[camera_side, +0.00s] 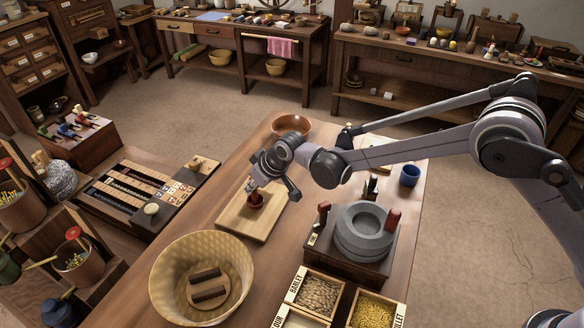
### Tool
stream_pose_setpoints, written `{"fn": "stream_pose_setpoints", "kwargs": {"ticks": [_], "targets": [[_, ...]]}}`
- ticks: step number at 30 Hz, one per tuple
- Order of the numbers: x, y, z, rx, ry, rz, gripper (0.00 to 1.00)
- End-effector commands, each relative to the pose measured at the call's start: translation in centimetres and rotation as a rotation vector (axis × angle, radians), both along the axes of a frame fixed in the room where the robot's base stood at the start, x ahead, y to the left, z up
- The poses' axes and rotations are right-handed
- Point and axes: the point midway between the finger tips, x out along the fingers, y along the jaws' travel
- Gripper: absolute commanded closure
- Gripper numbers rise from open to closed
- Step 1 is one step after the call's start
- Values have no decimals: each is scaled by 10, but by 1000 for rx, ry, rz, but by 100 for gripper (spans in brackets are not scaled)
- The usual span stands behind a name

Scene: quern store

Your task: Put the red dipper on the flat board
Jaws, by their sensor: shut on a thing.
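The red dipper (256,200) is a small dark-red cup shape at my gripper's fingertips. The flat board (237,219) is a pale wooden rectangle on the table, left of the grey quern. My gripper (254,189) points down over the board's far part and is shut on the dipper. The dipper appears inside the board's outline, upright as far as I can see. I cannot tell whether it touches the board or hangs just above it. My gripper partly hides its top.
A large woven basket (163,284) stands in front of the board. The grey stone quern (364,238) is to the right, with grain boxes (318,293) nearer. An orange-brown bowl (291,125) is behind, and a blue cup (409,175) sits at the right edge.

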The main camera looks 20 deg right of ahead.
Motion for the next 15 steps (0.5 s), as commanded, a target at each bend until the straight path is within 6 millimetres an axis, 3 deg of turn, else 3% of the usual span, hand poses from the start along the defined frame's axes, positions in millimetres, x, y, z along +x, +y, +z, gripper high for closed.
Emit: {"fn": "stream_pose_setpoints", "kwargs": {"ticks": [1, 3, 15], "targets": [[0, 0, 0, 0, 0, 0, 78], [0, 0, 0, 0, 0, 0, 61], [-1, 0, 5, 0, 0, 0, 61]]}}
